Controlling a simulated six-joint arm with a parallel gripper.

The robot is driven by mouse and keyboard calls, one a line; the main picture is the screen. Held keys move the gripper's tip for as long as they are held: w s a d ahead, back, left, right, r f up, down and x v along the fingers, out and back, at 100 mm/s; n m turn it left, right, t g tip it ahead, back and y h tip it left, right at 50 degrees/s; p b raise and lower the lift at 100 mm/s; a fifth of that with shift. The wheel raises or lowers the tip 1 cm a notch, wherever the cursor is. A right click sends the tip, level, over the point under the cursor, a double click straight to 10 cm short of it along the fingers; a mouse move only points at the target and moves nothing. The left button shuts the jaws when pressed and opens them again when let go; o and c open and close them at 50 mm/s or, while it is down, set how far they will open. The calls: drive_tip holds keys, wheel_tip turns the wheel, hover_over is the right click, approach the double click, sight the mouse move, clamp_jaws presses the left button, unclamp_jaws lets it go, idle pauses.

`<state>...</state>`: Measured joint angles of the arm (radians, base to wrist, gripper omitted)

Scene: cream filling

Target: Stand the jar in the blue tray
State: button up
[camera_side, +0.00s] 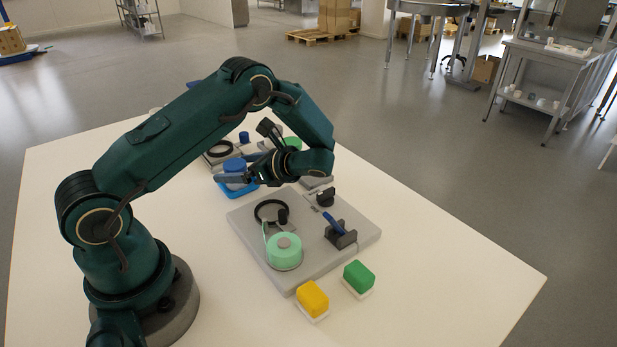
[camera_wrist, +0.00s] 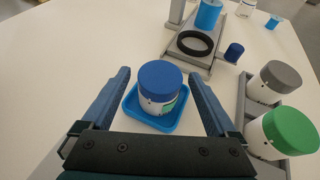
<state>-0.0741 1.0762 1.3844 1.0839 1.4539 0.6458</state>
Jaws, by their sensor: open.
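The jar (camera_wrist: 161,88) has a blue lid and a white body with a green label. It stands upright in the blue tray (camera_wrist: 178,122), as the wrist view shows. In the side view the jar's blue lid (camera_side: 234,165) shows above the blue tray (camera_side: 240,190), partly hidden by my gripper. My gripper (camera_wrist: 165,78) is open, with one finger on each side of the jar and a visible gap to both. It also shows in the side view (camera_side: 232,168), level with the jar.
A grey jar (camera_wrist: 277,82) and a green-lidded jar (camera_wrist: 290,132) stand right of the tray. A grey fixture with a black ring (camera_wrist: 195,43) lies beyond it. A grey board (camera_side: 305,235) with a mint-green round part (camera_side: 284,252) and two sponges, yellow (camera_side: 313,298) and green (camera_side: 358,276), are nearer.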

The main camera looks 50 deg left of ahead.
sight(244, 167)
drive_tip(key=v, duration=0.7)
drive_tip(key=shift+w+d+r, duration=0.1)
drive_tip(key=shift+w+d, duration=0.05)
drive_tip(key=shift+d, duration=0.05)
drive_tip(key=shift+d+r, duration=0.35)
drive_tip(key=shift+r, duration=0.05)
drive_tip(key=s+d+r+n+t+h, duration=0.5)
drive_tip(key=d+n+h, duration=0.1)
drive_tip(key=d, duration=0.2)
drive_tip(key=s+d+r+n+t+h, duration=0.5)
drive_tip(key=s+d+n+h, duration=0.1)
drive_tip(key=d+n, duration=0.1)
drive_tip(key=shift+s+d+n+t+h, duration=0.3)
drive_tip(key=shift+s+d, duration=0.05)
drive_tip(key=shift+d, duration=0.05)
